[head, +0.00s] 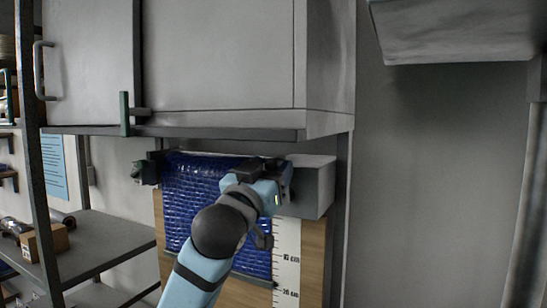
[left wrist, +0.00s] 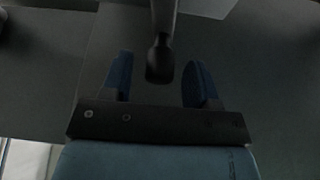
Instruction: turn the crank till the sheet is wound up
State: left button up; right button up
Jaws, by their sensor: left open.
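The blue sheet (head: 190,205) hangs in front of a wooden board, under the grey cabinet. Its lower bar is near the 20 cm mark of the white scale (head: 288,240). My left gripper (head: 283,178) is at the sheet's upper right, beside a grey box (head: 314,188). In the left wrist view its two blue fingers (left wrist: 160,72) stand apart. A dark rod with a rounded end, seemingly the crank handle (left wrist: 160,58), shows between them, with gaps on both sides. In the head view my gripper and arm hide the crank and part of the sheet. My right gripper is out of view.
The grey cabinet (head: 220,60) overhangs the sheet closely. A bracket (head: 148,170) stands at the sheet's upper left. A shelf (head: 105,240) and a post (head: 38,170) are at the left, with a small box (head: 45,242).

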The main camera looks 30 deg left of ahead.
pick_arm(q)
jog(key=shift+w+r, duration=0.3)
jog(key=shift+w, duration=0.35)
grip_shut()
